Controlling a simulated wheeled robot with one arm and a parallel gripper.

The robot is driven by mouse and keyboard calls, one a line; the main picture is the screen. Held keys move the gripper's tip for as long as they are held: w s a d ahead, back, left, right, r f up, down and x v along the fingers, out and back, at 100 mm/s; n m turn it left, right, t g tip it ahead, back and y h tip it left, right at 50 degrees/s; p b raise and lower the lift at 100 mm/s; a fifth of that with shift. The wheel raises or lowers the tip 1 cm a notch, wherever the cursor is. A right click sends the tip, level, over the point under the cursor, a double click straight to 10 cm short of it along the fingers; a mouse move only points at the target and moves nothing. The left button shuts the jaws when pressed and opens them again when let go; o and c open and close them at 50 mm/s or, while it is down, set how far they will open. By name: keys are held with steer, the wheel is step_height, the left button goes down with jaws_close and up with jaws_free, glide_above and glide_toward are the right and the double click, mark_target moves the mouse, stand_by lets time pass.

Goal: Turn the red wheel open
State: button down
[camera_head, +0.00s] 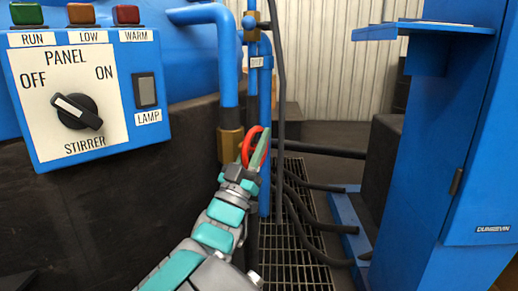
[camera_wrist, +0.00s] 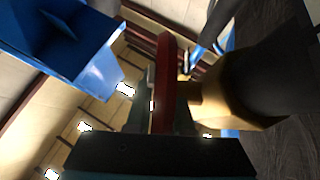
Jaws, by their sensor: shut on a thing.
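The red wheel (camera_head: 247,143) shows as a thin red rim in the head view, in front of the vertical blue pipe and beside a brass fitting (camera_head: 230,144). My gripper (camera_head: 258,160) is at the wheel, its fingers hiding part of it. In the wrist view the red wheel (camera_wrist: 166,80) stands edge-on in the middle, and the brass valve body (camera_wrist: 215,97) is to its right. My gripper (camera_wrist: 158,120) is shut on the wheel's rim. The wheel's hub is hidden, and I cannot tell how far it is turned.
A blue panel (camera_head: 82,100) with a black stirrer knob is at the left. Dark hoses (camera_head: 300,195) run past the wheel over a floor grating (camera_head: 295,250). A blue cabinet (camera_head: 455,150) stands at the right, with a shelf jutting left.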

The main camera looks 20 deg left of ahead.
steer(key=shift+s+t+b, duration=0.1)
steer(key=shift+t+b, duration=0.2)
steer(key=shift+t, duration=0.2)
steer(key=c, duration=0.8)
jaws_free()
steer(key=shift+s, duration=0.1)
steer(key=shift+v, duration=3.85)
steer(key=shift+a, duration=0.1)
